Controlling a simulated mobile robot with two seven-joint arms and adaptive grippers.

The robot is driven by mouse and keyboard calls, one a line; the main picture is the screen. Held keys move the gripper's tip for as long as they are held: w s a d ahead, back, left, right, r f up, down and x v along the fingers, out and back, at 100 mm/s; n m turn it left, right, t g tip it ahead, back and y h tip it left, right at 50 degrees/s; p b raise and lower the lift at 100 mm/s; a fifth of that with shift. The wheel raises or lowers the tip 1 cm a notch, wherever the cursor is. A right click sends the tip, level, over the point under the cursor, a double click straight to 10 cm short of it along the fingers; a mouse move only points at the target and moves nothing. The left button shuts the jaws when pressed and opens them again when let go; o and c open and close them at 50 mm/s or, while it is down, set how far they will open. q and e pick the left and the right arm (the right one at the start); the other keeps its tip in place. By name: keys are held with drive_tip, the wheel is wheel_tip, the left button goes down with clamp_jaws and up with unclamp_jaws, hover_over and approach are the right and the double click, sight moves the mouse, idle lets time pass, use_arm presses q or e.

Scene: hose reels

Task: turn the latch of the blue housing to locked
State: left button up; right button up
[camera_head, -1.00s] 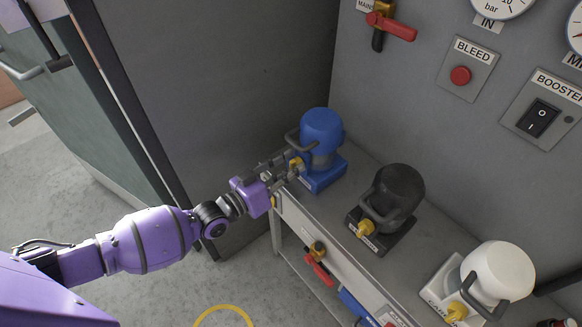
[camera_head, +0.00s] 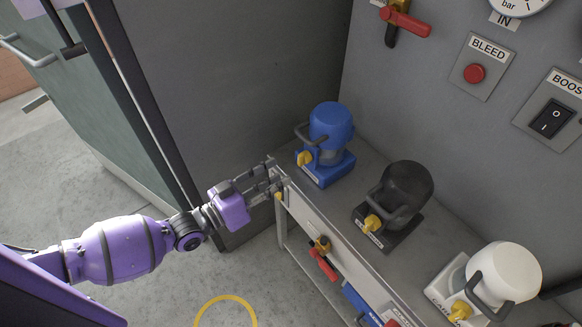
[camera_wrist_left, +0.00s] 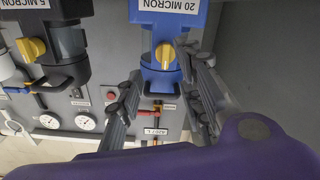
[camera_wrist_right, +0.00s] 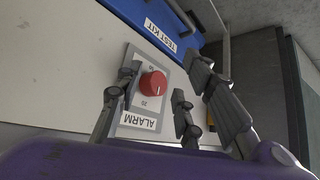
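The blue housing (camera_head: 331,122) stands on the left end of the grey bench. Its yellow latch (camera_head: 304,158) is low on its front left, above the base. In the left wrist view the blue housing (camera_wrist_left: 150,15) carries a "20 MICRON" label, and the yellow latch (camera_wrist_left: 165,54) points along the picture's vertical. My left gripper (camera_head: 277,173) is open and empty, just left of and below the latch, apart from it. My right gripper (camera_wrist_right: 160,82) shows only in its wrist view, open, with its fingers apart in front of a red alarm knob (camera_wrist_right: 153,83).
A black housing (camera_head: 406,184) and a white housing (camera_head: 505,272) with yellow latches stand farther right on the bench (camera_head: 370,158). A red-handled valve (camera_head: 405,20) and a red bleed button (camera_head: 474,73) are on the wall. Floor at the lower left is clear.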

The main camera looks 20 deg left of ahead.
use_arm(q)
drive_tip(key=shift+v, duration=1.8)
